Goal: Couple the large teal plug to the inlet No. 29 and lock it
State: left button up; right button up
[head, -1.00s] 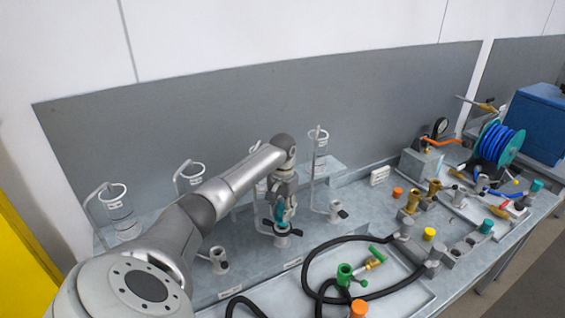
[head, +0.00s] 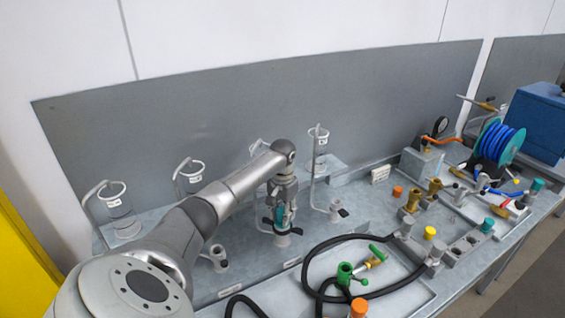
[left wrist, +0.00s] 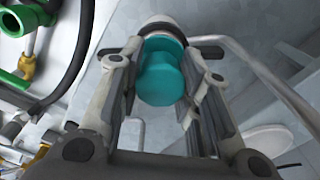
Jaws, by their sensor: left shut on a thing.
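My left gripper (head: 281,214) is shut on the large teal plug (left wrist: 162,80), which shows between its two fingers in the left wrist view. In the head view the plug sits upright at the top of a grey inlet (head: 282,238) with dark levers on its sides. In the left wrist view a pale round collar is just beyond the plug. I cannot tell whether the plug is fully seated. The number on this inlet is not readable. My right gripper is not in view.
Other grey inlets stand left (head: 218,258) and right (head: 336,212) of the held one. Thin stands with ring holders rise behind. A black hose (head: 307,262), a green fitting (head: 344,273) and an orange cap (head: 358,309) lie in front. A blue hose reel (head: 497,143) is at right.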

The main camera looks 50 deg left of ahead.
pick_arm(q)
jog(key=shift+f, duration=0.35)
dwell(0.4)
jog(key=o, duration=1.1)
jog(key=shift+o, duration=0.3)
jog(key=shift+r+p, duration=0.5)
jog(key=shift+r, duration=3.45)
